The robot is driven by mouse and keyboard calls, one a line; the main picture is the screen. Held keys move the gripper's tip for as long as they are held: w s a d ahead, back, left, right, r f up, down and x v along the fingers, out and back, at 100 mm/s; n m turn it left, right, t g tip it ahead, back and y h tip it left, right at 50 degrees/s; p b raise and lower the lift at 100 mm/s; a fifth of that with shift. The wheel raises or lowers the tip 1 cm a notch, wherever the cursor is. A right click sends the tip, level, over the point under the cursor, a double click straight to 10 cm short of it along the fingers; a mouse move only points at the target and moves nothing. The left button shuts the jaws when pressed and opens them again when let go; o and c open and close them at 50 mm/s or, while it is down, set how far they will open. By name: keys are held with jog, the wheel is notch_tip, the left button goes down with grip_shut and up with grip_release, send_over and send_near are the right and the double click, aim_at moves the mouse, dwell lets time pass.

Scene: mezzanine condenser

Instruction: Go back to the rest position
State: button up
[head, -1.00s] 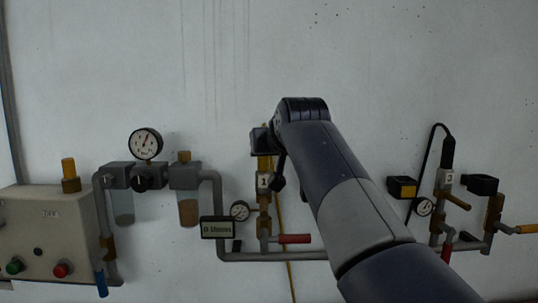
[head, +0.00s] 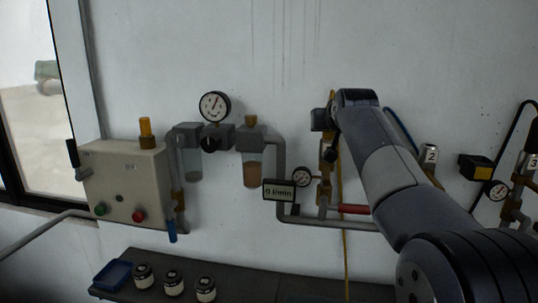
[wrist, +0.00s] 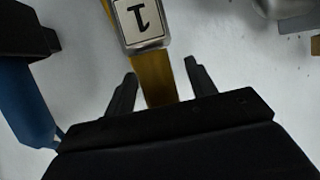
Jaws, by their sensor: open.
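My gripper (wrist: 160,82) is open in the wrist view, its two dark fingers apart. A brass fitting (wrist: 155,72) with a metal tag (wrist: 143,20) marked 1 shows between and beyond the fingers. I cannot tell whether the fingers touch it. No object is held. In the head view my arm reaches up from the lower right to the brass valve column (head: 325,190) on the wall; the gripper itself is mostly hidden behind the wrist there.
A round gauge (head: 214,106), a display reading 0 l/min (head: 279,191) and a control box (head: 125,185) are left of my arm. A shelf (head: 240,284) below holds a blue tray (head: 113,274) and several jars (head: 173,282). A tag marked 2 (head: 431,153) is to the right.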

jog(key=shift+w, duration=0.45)
jog(key=shift+s+r+p, duration=0.15)
jog(key=shift+r+p, duration=0.2)
